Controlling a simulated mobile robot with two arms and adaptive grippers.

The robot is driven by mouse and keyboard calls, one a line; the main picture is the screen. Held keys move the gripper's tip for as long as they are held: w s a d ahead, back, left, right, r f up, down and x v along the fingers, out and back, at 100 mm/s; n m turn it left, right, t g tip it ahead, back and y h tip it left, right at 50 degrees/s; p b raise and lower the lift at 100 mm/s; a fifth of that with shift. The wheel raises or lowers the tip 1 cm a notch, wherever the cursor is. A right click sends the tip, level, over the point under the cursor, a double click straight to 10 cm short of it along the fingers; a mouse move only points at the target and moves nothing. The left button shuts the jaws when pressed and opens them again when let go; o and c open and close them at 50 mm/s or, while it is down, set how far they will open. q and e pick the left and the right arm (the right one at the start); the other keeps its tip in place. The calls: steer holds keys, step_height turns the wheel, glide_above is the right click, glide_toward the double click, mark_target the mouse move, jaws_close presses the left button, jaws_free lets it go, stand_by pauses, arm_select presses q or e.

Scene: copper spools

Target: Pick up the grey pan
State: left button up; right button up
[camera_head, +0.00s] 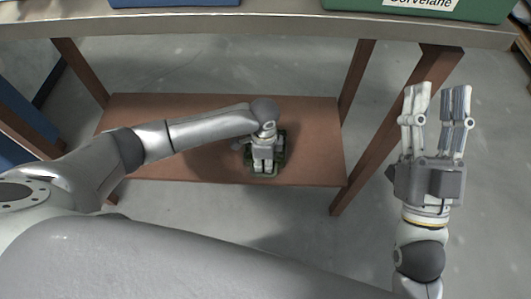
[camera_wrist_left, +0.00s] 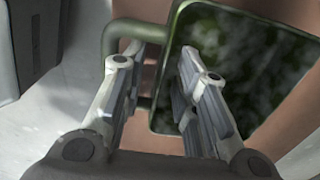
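The grey pan (camera_wrist_left: 250,50) is a square, shiny, dark grey-green vessel with a looped handle (camera_wrist_left: 108,38) on its left side in the left wrist view. In the head view the pan (camera_head: 281,150) sits on the brown lower shelf, partly hidden by my left gripper (camera_head: 263,168). In the left wrist view my left gripper (camera_wrist_left: 161,53) is open. One finger is over the handle loop and the other over the pan, with the pan's near wall between them; contact cannot be told. My right gripper (camera_head: 437,90) is open, empty, fingers pointing up, far right of the pan.
The brown lower shelf (camera_head: 315,125) is clear around the pan. The grey table top edge (camera_head: 270,27) runs above it, with a blue bin (camera_head: 170,2) and a green bin (camera_head: 480,10) on it. Brown legs (camera_head: 358,80) stand at the sides.

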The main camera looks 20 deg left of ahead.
arm_select(q)
jaws_close()
steer(key=shift+r, duration=0.15)
stand_by(0.4)
